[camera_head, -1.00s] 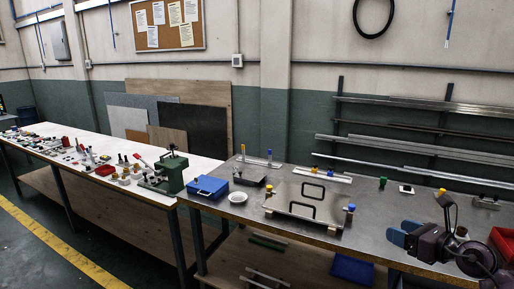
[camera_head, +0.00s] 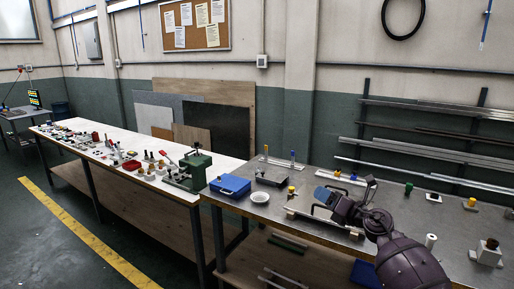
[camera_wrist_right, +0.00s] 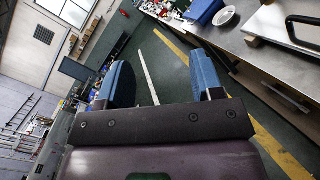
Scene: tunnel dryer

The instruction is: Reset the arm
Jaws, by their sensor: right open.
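My right arm comes in from the lower right in the head view. The plate is partly hidden by the arm. In the right wrist view the two blue fingers of the right gripper (camera_wrist_right: 161,80) stand wide apart with nothing between them. The floor shows beyond them. My left gripper is in neither view.
A blue box (camera_head: 230,186), a white bowl (camera_head: 260,197) and a green press (camera_head: 190,170) stand left of my gripper. A small block with a dark top (camera_head: 487,252) stands at the right. The floor by the yellow line (camera_head: 90,235) is clear.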

